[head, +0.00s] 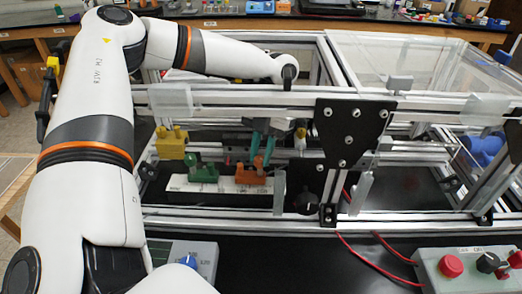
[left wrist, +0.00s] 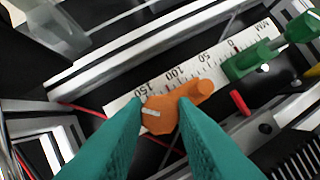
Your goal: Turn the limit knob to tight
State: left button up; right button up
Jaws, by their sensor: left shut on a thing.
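An orange stop (head: 250,174) sits on a white millimetre scale (head: 230,194) inside the extrusion frame. In the left wrist view, its faceted orange knob (left wrist: 160,114), with a white pointer mark, lies between my teal fingertips near the 100–150 end of the scale (left wrist: 205,66). My left gripper (head: 259,160) reaches down from above and is shut on this knob. It also shows in the left wrist view (left wrist: 163,110). I see no readable tight label. A green stop (head: 203,173) stands to the left on the scale. My right gripper is not in view.
Frame beams and a black bracket plate (head: 352,133) stand in front of the scale. A yellow block (head: 171,145) stands left. A control box with a blue knob (head: 189,261) and one with a red button (head: 451,266) are in front. Red wires cross the black tabletop.

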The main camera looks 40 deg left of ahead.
pick_arm(q)
jog(key=shift+w+m, duration=0.1)
jog(key=shift+m, duration=0.3)
jog(key=o, duration=1)
jog(key=b+v, duration=0.1)
jog(key=v, duration=1.1)
jog(key=shift+d+r, duration=0.1)
jog(key=shift+d, duration=0.05)
